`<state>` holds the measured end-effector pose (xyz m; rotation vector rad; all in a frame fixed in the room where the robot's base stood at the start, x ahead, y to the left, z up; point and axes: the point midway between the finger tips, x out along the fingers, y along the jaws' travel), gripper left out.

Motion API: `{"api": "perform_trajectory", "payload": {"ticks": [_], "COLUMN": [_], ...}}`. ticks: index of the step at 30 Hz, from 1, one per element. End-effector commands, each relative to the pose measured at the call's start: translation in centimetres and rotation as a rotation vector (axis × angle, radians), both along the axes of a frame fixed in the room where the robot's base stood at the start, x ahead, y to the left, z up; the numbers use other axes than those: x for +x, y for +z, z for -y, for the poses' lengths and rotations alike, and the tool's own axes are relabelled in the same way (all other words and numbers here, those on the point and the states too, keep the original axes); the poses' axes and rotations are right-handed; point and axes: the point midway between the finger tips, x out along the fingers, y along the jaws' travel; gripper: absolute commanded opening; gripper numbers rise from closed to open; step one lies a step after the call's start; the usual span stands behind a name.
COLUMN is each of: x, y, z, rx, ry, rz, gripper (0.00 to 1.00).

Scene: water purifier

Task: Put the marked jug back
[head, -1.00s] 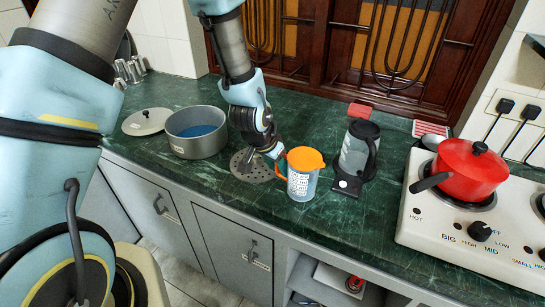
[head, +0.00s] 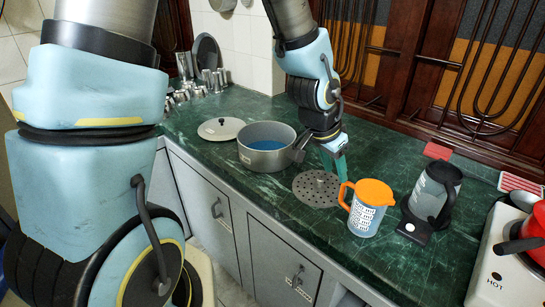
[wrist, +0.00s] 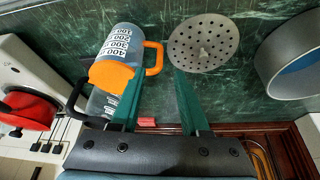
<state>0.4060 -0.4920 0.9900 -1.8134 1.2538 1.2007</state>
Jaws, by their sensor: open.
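The marked jug (head: 366,217) is clear with printed measure marks, an orange lid and an orange handle. It stands upright on the green counter, right of a round perforated metal plate (head: 316,188). My gripper (head: 335,162) is open and empty, above the counter behind the plate and to the left of the jug. In the wrist view the jug (wrist: 121,43) shows beyond my left finger. Its handle (wrist: 156,58) lies ahead of the gap between my open fingers (wrist: 158,80), apparently not touching them. The plate also shows in the wrist view (wrist: 203,42).
A grey pot (head: 266,150) with blue contents and its loose lid (head: 221,129) stand left of the plate. A black appliance with a jug-like container (head: 431,200) stands close right of the marked jug. A stove with a red pot (head: 535,235) is at the far right.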

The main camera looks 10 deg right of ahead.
Motion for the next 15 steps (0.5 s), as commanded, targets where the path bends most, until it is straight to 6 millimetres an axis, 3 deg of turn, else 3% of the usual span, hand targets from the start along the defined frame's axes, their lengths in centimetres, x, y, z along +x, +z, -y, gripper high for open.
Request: {"api": "perform_trajectory", "payload": {"ticks": [4,7,8,12,15], "x": [0.8,3.3,4.3,7.6,7.6], "y": [0.1,0.7,1.0,2.5,3.6], "z": [-1.0,-4.9,-6.8,-17.5,-24.7], "rx": [0.009,0.043,0.057,0.126,0.156], "ry": [0.033,0.156,0.211,0.542,0.781], "rz": [-0.001,-0.01,-0.015,-0.066,-0.122], "gripper": [0.45,0.45,0.45,0.45,0.45]}}
